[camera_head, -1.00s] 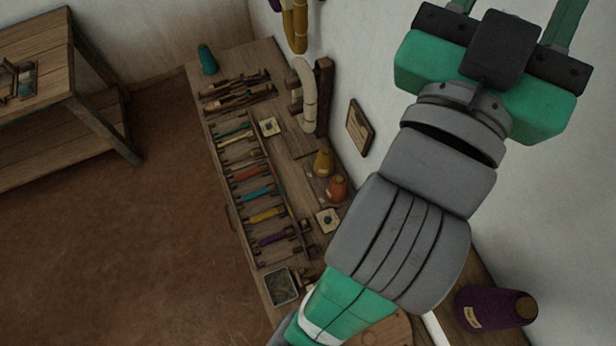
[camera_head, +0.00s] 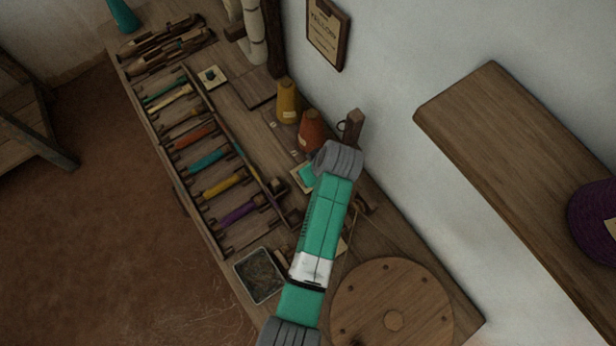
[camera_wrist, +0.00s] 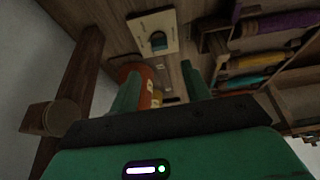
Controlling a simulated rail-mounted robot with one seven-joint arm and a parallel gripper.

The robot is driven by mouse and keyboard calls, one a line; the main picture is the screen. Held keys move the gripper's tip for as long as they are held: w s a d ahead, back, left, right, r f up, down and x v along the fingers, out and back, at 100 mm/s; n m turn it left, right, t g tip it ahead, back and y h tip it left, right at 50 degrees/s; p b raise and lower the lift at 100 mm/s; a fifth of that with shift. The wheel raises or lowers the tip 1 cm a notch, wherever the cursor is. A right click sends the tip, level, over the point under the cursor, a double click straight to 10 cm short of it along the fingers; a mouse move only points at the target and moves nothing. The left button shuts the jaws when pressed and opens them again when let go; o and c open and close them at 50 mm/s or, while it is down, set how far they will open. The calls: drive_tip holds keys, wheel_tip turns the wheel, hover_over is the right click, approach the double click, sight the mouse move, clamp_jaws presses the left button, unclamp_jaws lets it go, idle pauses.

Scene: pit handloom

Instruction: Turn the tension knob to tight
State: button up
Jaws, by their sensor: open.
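I cannot read which setting the knob points to. In the head view my arm hides most of my gripper and part of a cream plate beside the orange cone. A second, similar plate with a dark knob (camera_head: 210,76) lies farther back on the bench, left of the yellow cone. No label shows which is the tension knob.
Orange (camera_head: 311,131) and yellow (camera_head: 288,101) cones stand near the wall. A rack of coloured bobbins (camera_head: 208,160) lies to the left. A wooden post (camera_wrist: 75,95) is close on the left in the wrist view. A round wooden disc (camera_head: 392,303) and a shelf (camera_head: 520,170) are at right.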

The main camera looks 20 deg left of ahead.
drive_tip(key=b+x, duration=0.1)
drive_tip(key=x, duration=0.3)
drive_tip(key=b+x, duration=0.2)
drive_tip(key=x, duration=0.2)
drive_tip(key=shift+s+d+f, duration=0.1)
drive_tip(key=shift+s+f, duration=0.1)
drive_tip(key=c, duration=1)
drive_tip(key=shift+r, duration=0.1)
